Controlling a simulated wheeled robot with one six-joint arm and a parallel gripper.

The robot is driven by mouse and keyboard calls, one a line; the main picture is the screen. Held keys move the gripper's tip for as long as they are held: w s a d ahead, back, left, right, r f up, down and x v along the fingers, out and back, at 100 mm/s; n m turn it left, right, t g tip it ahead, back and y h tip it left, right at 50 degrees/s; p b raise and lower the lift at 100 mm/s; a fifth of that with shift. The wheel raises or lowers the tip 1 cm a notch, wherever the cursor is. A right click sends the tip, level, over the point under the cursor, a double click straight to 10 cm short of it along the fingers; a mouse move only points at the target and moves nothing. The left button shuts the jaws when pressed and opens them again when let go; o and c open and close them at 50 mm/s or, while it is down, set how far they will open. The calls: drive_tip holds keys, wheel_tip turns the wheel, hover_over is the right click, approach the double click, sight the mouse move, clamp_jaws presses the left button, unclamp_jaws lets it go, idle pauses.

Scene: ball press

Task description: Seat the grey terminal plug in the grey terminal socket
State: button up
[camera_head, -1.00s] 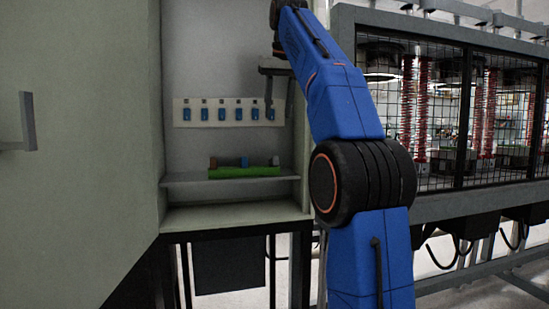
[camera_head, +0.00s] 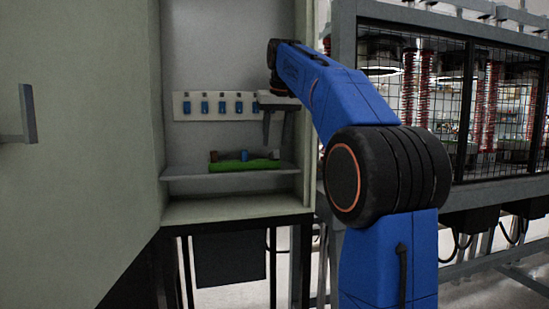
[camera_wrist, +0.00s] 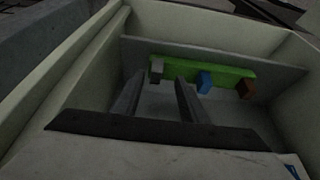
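The grey terminal plug (camera_wrist: 157,69) stands at one end of the green holder (camera_wrist: 180,66) in the wrist view, and it shows small at the holder's right end in the head view (camera_head: 277,154). My gripper (camera_wrist: 160,76) is open and empty. Its two fingers point at the grey plug, which appears in the gap between and just beyond the fingertips. In the head view my gripper (camera_head: 274,143) hangs fingers down above the holder's right end. A pale socket panel (camera_head: 179,96) with several blue parts is on the cabinet's back wall. I cannot tell which socket is grey; my gripper covers its right end.
A blue plug (camera_wrist: 204,82) and a brown plug (camera_wrist: 247,89) stand along the same green holder. The holder lies on a grey shelf (camera_head: 190,174) inside the cabinet. The cabinet's right wall (camera_head: 308,150) is close to my gripper. An open door (camera_head: 80,200) fills the left.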

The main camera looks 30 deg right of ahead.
sight(274, 156)
drive_tip(key=shift+d+x, duration=0.15)
drive_tip(key=shift+x, duration=1)
drive_tip(key=shift+d+x, duration=0.15)
drive_tip(key=shift+x, duration=1)
drive_tip(key=shift+c, duration=0.3)
clamp_jaws()
drive_tip(key=shift+r, duration=0.1)
